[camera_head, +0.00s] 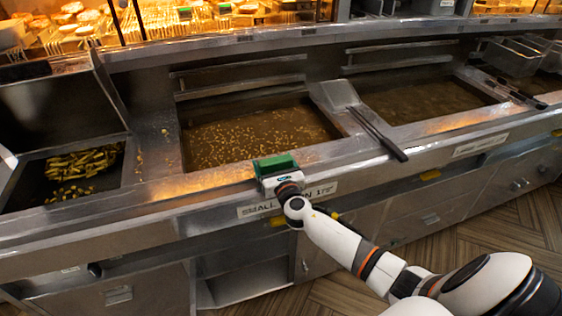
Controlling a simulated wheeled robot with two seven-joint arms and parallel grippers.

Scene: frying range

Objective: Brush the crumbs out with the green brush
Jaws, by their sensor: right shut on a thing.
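My right arm reaches in from the lower right. My right gripper (271,177) is shut on the green brush (276,162) at the front edge of the middle fryer. The brush shows as a small green block; the gripper hides its underside, so I cannot tell whether it touches the metal. Many small pale crumbs (258,135) are spread over the brown oil in the middle vat (222,112), behind the brush. My left gripper is not in view.
A bin (30,190) at the left holds yellow fries (84,163). Another oil vat (425,100) is at the right, with a long dark-handled tool (380,137) lying on the divider before it. Wire baskets (515,55) stand at the far right. Lit food shelves run along the back.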

